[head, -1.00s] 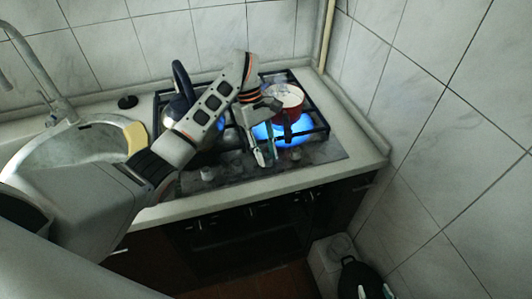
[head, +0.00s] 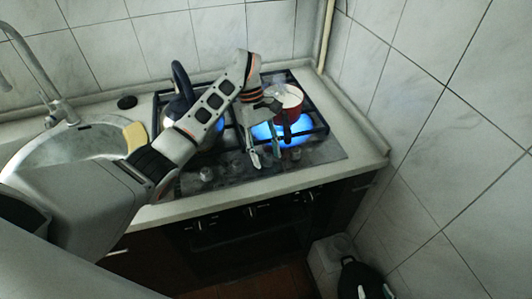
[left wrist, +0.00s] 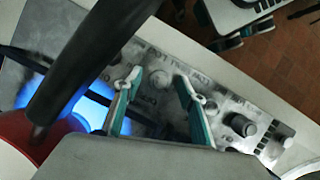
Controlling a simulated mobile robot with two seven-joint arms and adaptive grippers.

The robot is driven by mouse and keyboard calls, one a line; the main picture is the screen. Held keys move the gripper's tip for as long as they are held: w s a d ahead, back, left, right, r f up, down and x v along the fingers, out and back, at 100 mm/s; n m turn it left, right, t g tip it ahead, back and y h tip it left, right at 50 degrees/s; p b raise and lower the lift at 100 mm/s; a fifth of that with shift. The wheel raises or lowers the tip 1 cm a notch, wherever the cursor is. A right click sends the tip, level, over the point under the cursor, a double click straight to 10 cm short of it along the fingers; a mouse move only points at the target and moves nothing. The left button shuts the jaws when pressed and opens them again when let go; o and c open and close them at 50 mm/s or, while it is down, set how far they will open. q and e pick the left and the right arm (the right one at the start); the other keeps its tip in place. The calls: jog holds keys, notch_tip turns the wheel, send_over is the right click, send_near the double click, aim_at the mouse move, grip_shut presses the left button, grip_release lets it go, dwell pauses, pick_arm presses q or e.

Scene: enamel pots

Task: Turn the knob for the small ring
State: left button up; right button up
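The hob (head: 325,153) has knobs along its front strip. One knob (head: 206,173) shows left of my left gripper in the head view. My right gripper (head: 375,291) is low at the bottom edge, fingers apart, partly cut off.
A red pot (head: 289,105) stands over a blue flame (head: 268,131), its handle (left wrist: 80,65) reaching forward close to my left gripper. A kettle (head: 180,78) stands at the left, partly behind my arm. The sink (head: 75,140) is further left; a tiled wall bounds the right.

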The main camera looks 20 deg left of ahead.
pick_arm(q)
jog(key=v, duration=0.7)
jog(key=shift+r, duration=0.2)
